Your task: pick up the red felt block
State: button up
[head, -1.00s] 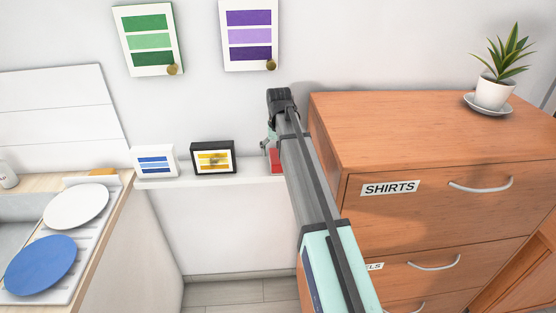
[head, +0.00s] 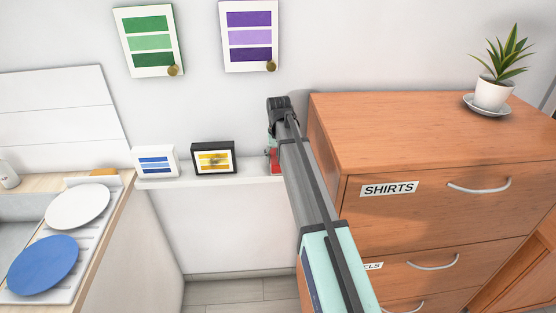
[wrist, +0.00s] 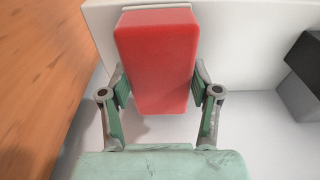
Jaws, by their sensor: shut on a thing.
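The red felt block (wrist: 157,62) stands upright between the two fingers of my gripper (wrist: 158,92) in the wrist view. Both finger pads touch its sides, so my gripper is shut on it. In the head view a small part of the red block (head: 274,160) shows beside my gripper (head: 272,150), at the right end of the white wall shelf (head: 225,178). My arm hides much of the block there. I cannot tell whether its base rests on the shelf.
A black-framed picture (head: 214,158) and a white-framed picture (head: 155,161) stand on the shelf to the left. The wooden SHIRTS dresser (head: 400,140) stands close on the right. A drying rack with a blue plate (head: 42,265) and a white plate (head: 77,206) is far left.

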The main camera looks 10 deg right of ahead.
jog(key=shift+s+a+r+b, duration=0.1)
jog(key=shift+r+b, duration=0.1)
jog(key=shift+b, duration=0.2)
notch_tip(320, 180, up, 6)
jog(key=shift+b, duration=0.85)
jog(key=s+a+b, duration=0.1)
jog(key=s+a, duration=0.3)
jog(key=s+a+b, duration=0.1)
jog(key=s+a, duration=0.4)
jog(key=s+a+b, duration=0.1)
jog(key=s+a, duration=0.4)
jog(key=shift+r, duration=0.3)
